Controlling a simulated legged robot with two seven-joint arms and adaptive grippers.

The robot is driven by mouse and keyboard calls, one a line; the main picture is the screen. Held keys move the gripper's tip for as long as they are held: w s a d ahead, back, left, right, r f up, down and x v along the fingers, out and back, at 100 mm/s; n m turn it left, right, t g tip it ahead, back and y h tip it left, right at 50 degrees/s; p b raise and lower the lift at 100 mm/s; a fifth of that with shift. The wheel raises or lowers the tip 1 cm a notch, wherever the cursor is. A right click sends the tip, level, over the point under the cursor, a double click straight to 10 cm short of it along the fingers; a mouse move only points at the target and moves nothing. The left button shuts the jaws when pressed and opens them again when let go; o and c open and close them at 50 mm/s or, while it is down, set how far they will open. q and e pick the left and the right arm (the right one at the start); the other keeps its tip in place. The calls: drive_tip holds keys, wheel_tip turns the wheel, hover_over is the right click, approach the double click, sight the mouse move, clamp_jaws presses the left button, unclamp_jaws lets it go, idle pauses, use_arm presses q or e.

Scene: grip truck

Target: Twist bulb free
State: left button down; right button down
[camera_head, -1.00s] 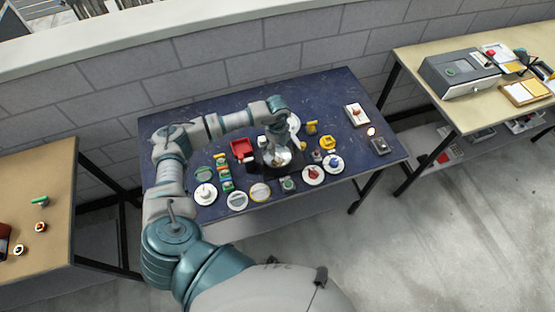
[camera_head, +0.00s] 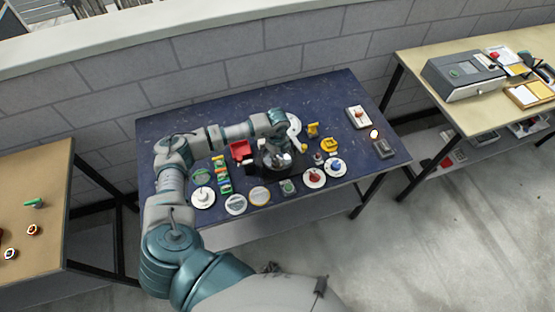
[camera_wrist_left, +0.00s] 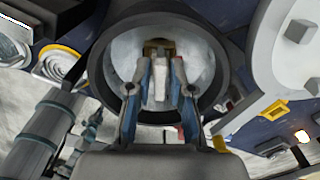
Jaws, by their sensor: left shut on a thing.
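My left gripper (camera_head: 277,158) reaches down over the middle of the dark blue table. In the left wrist view its two fingers (camera_wrist_left: 159,80) are inside a round dark housing (camera_wrist_left: 103,70) with a pale inner wall. They are shut on a small whitish piece, which I take to be the bulb (camera_wrist_left: 159,82). A brass-coloured part (camera_wrist_left: 158,47) shows just beyond it. I cannot tell whether the bulb is still seated, as the fingers hide its sides. My right gripper is not in view.
A red box (camera_head: 241,150) stands left of the gripper. Several round white dials and knobs line the table's front. A glowing lamp (camera_head: 374,134) and a white switch plate (camera_head: 358,117) are at the right. The table's back left is clear.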

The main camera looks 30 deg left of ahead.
use_arm(q)
drive_tip(key=shift+s+r+n+p, duration=0.1)
drive_tip(key=shift+r+n+p, duration=0.05)
drive_tip(key=shift+n+p, duration=0.6)
drive_tip(key=n+p, duration=0.2)
drive_tip(key=n, duration=0.2)
drive_tip(key=shift+p, duration=0.3)
drive_tip(key=n+p, duration=0.4)
drive_tip(key=n, duration=0.2)
drive_tip(key=shift+p, duration=0.3)
drive_tip(key=shift+n+p, duration=0.35)
drive_tip(key=p, duration=0.2)
drive_tip(key=n+p, duration=0.1)
drive_tip(key=p, duration=0.1)
drive_tip(key=shift+d+r+n, duration=0.1)
drive_tip(key=shift+r+n, duration=0.1)
drive_tip(key=shift+n, duration=0.1)
drive_tip(key=shift+f+p, duration=0.3)
drive_tip(key=shift+p, duration=0.05)
drive_tip(key=shift+d+n, duration=0.1)
drive_tip(key=shift+n, duration=0.2)
drive_tip(key=shift+s+n+p, duration=0.1)
drive_tip(key=shift+n+p, duration=0.3)
drive_tip(key=shift+p, duration=0.15)
drive_tip(key=shift+n, duration=0.5)
drive_tip(key=shift+f, duration=0.1)
